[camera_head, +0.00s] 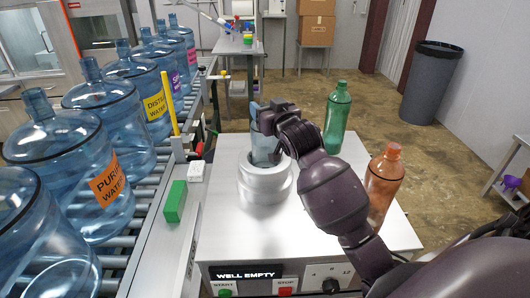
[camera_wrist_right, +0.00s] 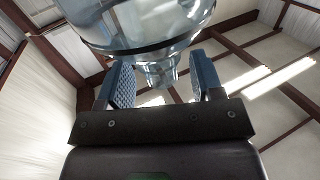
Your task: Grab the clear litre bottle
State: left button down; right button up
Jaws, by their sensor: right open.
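The clear litre bottle (camera_head: 264,148) stands in the round metal well (camera_head: 265,183) on the steel table. Its upper part is partly hidden behind my right gripper (camera_head: 266,112). In the right wrist view the clear bottle (camera_wrist_right: 150,25) fills the top, and its narrower end shows between the two blue finger pads of my right gripper (camera_wrist_right: 163,88). The fingers are open with gaps beside the bottle; I cannot tell whether either touches it. My left gripper is not in view.
A green bottle (camera_head: 337,118) and an orange bottle (camera_head: 383,185) stand right of the well, the orange one close to my arm. Several large blue water jugs (camera_head: 75,160) line the conveyor (camera_head: 150,195) at left. The table front panel (camera_head: 290,277) reads "WELL EMPTY".

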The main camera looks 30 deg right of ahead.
jog(key=shift+w+d+f, duration=0.1)
jog(key=shift+w+d, duration=0.1)
jog(key=shift+w, duration=1.2)
grip_shut()
